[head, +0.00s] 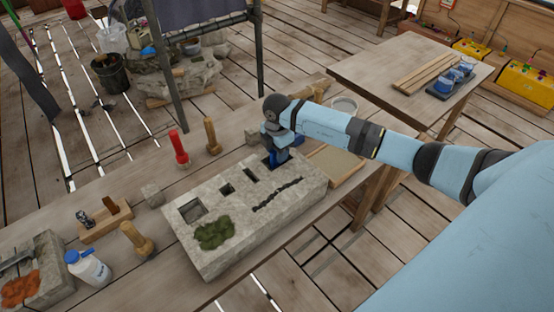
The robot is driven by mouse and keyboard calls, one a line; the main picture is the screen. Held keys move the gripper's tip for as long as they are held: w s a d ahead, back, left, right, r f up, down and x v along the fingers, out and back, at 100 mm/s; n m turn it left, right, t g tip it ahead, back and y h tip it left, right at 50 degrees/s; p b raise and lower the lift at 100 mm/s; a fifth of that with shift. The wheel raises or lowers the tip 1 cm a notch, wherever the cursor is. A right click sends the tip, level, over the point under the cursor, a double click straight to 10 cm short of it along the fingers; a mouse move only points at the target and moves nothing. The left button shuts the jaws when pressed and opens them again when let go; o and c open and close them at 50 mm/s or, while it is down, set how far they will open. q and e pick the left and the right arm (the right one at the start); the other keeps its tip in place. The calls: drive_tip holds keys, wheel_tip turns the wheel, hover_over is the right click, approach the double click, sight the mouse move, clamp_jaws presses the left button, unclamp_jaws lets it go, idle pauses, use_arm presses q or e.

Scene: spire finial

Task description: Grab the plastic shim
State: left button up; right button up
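My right arm reaches in from the right, and my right gripper (276,157) points down at the far right end of a pale stone block (218,258). The gripper is small and dark blue here, and its wrist covers much of it. I cannot tell whether its fingers are open or shut, or whether they touch the stone. I cannot pick out a plastic shim; it may be hidden at the gripper or too small to tell. The block has several square sockets, a dark crack and a green moss patch (214,235). My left gripper is not in view.
On the bench stand a red-handled tool (179,148), wooden mallets (213,136), a white bottle with a blue cap (88,268) and a wooden holder (104,222). A shallow tray (335,166) lies right of the block. A side table (395,62) holds wood strips and blue cups.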

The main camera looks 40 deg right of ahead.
clamp_jaws()
